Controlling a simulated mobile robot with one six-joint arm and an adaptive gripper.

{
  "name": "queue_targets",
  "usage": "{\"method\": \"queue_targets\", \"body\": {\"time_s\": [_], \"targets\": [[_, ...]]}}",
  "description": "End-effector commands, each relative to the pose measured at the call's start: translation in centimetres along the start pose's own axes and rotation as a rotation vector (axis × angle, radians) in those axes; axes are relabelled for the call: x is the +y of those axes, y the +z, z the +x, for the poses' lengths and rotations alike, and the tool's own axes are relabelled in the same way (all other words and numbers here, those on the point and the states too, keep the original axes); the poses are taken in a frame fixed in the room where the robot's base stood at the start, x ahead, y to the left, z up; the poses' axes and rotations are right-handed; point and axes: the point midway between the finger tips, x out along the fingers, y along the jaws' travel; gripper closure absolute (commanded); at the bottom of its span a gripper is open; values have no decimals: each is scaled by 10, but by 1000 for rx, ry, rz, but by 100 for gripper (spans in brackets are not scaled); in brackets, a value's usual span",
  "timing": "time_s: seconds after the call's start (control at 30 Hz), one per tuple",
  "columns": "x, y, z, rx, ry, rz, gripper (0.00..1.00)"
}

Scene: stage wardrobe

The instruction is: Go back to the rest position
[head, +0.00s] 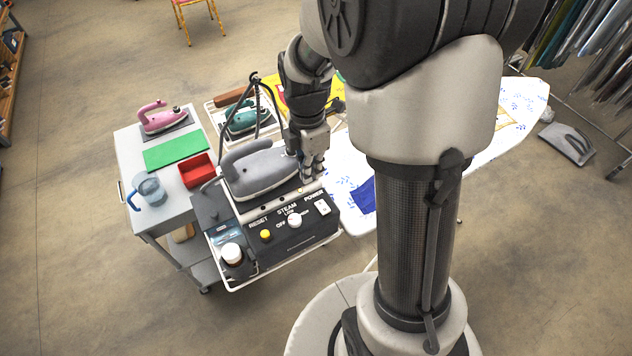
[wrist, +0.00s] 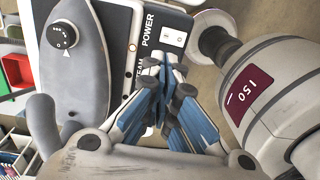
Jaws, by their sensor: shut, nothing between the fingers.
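My gripper (head: 314,178) hangs over the right rear part of the steam station, beside the grey iron (head: 262,172) and above the power switch (head: 322,208). In the wrist view my gripper (wrist: 160,75) has its blue-padded fingers drawn together, with nothing between them. Its tips lie just short of the white power switch (wrist: 174,38) in that picture; I cannot tell the exact gap. The station's front panel (head: 290,240) also carries a yellow reset button (head: 265,235) and a white steam knob (head: 294,220).
A grey cart (head: 165,215) at left holds a pink iron (head: 160,120), green mat (head: 175,152), red tray (head: 197,172) and blue-handled jug (head: 150,190). A teal iron (head: 243,118) stands behind the grey one. An ironing board (head: 515,105) extends right. Floor in front is clear.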

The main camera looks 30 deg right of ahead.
Motion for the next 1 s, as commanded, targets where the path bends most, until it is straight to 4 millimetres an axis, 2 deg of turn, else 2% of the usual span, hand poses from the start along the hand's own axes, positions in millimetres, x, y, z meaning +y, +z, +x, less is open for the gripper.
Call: {"method": "queue_targets", "body": {"time_s": [0.03, 0.2, 0.57, 0.67, 0.77, 0.9, 1.0], "targets": [[1, 0, -10, -1, 2, 0, 100], [3, 0, -26, 0, 2, 0, 100], [1, -2, -32, -2, 12, 28, 100], [-7, -8, -42, -6, 47, 132, 100], [-24, -20, -56, -1, 108, 321, 100], [-60, -39, -71, 41, 202, 654, 100], [-88, -51, -74, 96, 264, 892, 100]]}}
